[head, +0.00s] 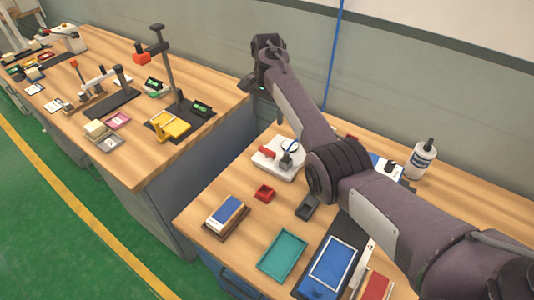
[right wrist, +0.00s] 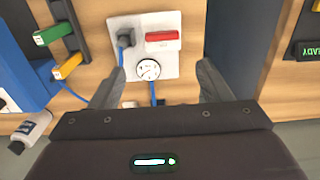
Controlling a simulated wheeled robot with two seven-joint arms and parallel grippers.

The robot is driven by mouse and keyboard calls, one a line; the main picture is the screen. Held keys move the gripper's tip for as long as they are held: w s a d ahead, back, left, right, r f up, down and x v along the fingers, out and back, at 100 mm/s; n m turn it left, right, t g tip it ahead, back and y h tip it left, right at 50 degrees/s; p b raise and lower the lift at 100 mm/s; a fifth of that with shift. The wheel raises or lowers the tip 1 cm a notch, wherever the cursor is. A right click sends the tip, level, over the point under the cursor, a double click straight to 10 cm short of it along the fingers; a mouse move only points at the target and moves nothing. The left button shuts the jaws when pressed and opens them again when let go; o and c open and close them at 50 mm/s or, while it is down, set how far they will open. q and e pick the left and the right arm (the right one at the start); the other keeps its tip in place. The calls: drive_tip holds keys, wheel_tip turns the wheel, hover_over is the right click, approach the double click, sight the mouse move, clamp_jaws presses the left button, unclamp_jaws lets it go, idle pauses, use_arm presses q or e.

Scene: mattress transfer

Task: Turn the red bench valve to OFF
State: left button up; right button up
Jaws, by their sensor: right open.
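The red valve handle (head: 266,152) sits on a white plate (head: 291,171) at the back left of the near bench. In the right wrist view the red handle (right wrist: 162,37) lies crosswise at the upper right of the white plate (right wrist: 147,20). A round dial gauge (right wrist: 148,70) and a dark fitting are beside it. My right gripper (right wrist: 158,88) is open and empty, with its fingers apart below the plate in that view. The handle is beyond the fingertips and not touched. In the head view my right wrist is raised behind the bench. My left gripper is not seen.
A white bottle (head: 421,160) stands at the back right. Green (right wrist: 52,34) and yellow handles (right wrist: 68,66) are left of the plate in the wrist view.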

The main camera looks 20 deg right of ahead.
drive_tip(key=b, duration=0.6)
hover_over(267, 150)
wheel_tip(267, 150, down, 8)
drive_tip(key=shift+w+f, duration=0.15)
drive_tip(key=shift+f, duration=0.35)
wheel_tip(267, 150, down, 7)
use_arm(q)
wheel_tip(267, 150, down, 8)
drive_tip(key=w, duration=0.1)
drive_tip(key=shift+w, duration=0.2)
use_arm(e)
drive_tip(key=c, duration=0.7)
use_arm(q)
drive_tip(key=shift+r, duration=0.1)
